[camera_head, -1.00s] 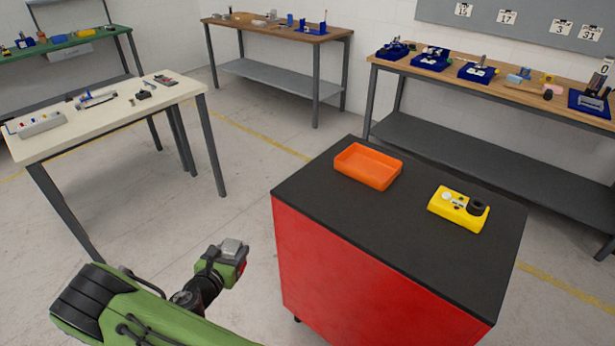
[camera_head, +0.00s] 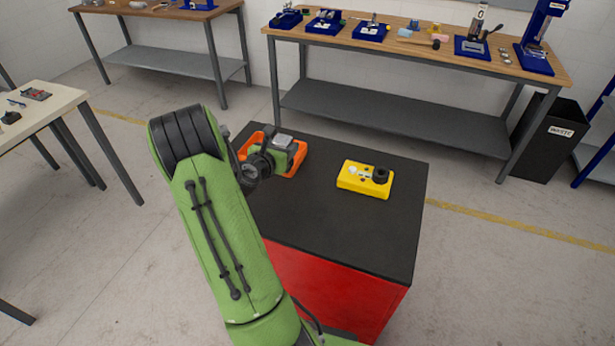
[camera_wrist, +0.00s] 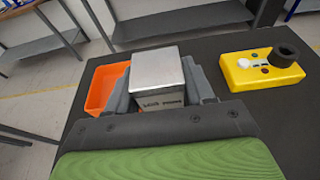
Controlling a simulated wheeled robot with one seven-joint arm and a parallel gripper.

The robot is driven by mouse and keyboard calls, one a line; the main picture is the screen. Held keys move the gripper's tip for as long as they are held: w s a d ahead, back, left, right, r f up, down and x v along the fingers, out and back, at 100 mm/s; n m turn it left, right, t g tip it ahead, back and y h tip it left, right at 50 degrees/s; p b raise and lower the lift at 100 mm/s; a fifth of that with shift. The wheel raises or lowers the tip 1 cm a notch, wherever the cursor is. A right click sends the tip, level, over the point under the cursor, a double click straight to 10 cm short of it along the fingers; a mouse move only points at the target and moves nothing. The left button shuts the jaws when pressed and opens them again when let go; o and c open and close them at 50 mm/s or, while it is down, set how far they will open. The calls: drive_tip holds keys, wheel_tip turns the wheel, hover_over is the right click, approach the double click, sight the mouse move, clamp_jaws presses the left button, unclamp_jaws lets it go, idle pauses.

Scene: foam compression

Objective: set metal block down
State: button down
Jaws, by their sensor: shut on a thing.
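The metal block (camera_wrist: 158,78) is a silver-grey cube with dark lettering on its near side. My gripper (camera_wrist: 158,95) is shut on it, a finger on each side. In the head view the metal block (camera_head: 283,141) shows at the end of my gripper (camera_head: 277,153), in front of or over the orange tray (camera_head: 303,160). The tray is partly hidden behind my gripper and arm. In the wrist view the orange tray (camera_wrist: 98,88) lies to the left of and behind the block. I cannot tell the block's height above the cart top or the tray.
The dark cart top (camera_head: 345,225) carries the tray and a yellow device (camera_head: 364,181) with a black round part, to the right of my gripper. Bare cart top lies between and in front of them. A wooden workbench (camera_head: 420,46) with several items stands behind.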

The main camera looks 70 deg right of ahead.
wheel_tip(320, 180, down, 10)
drive_tip(key=shift+r+b, duration=0.2)
drive_tip(key=shift+b, duration=0.95)
drive_tip(key=shift+f, duration=0.1)
drive_tip(key=shift+c, duration=2.1)
unclamp_jaws()
